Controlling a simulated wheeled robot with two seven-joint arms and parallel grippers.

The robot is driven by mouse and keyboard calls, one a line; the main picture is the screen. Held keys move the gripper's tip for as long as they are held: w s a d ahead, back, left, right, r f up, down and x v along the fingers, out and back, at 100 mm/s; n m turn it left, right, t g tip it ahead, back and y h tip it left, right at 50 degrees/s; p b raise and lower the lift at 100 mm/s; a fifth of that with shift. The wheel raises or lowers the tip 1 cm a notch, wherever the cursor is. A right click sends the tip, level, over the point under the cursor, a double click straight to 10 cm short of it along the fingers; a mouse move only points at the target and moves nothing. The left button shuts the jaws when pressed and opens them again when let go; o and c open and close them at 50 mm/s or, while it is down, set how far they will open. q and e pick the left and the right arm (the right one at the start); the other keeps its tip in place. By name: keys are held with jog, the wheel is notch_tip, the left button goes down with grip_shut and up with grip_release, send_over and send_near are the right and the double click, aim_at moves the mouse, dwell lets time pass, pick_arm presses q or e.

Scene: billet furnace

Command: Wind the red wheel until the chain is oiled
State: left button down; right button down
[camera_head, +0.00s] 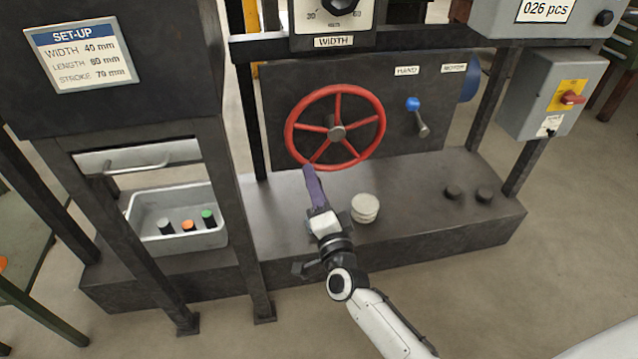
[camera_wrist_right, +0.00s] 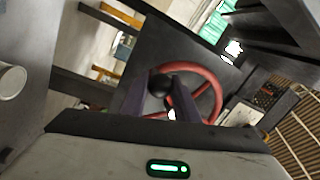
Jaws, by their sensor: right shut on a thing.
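The red wheel (camera_head: 376,104) stands upright on the dark panel, with spokes around a grey hub. My right gripper (camera_head: 308,170) reaches up to the lower left of its rim. In the right wrist view the two purple fingers (camera_wrist_right: 166,92) are closed around a dark round-ended handle (camera_wrist_right: 160,84) in front of the red wheel (camera_wrist_right: 212,78). The fingers hide most of this handle in the head view. No chain or oil can be made out. My left gripper is out of view.
A blue-knobbed lever (camera_head: 413,104) sits right of the wheel, under the HAND label (camera_head: 406,71). A pale round stack (camera_head: 365,208) stands on the bench beside my right gripper. A grey tray (camera_head: 150,240) with small cylinders is at left. A switch box (camera_head: 553,95) is at right.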

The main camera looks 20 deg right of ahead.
jog(key=shift+a+r, duration=0.15)
jog(key=shift+a, duration=0.2)
jog(key=c, duration=1.4)
grip_release()
jog(key=shift+d, duration=0.1)
jog(key=shift+s, duration=0.35)
jog(key=s, duration=0.2)
jog(key=s+p, duration=0.1)
jog(key=s, duration=0.1)
jog(key=s+f, duration=0.1)
jog(key=s, duration=0.1)
jog(key=shift+s+a+p, duration=0.35)
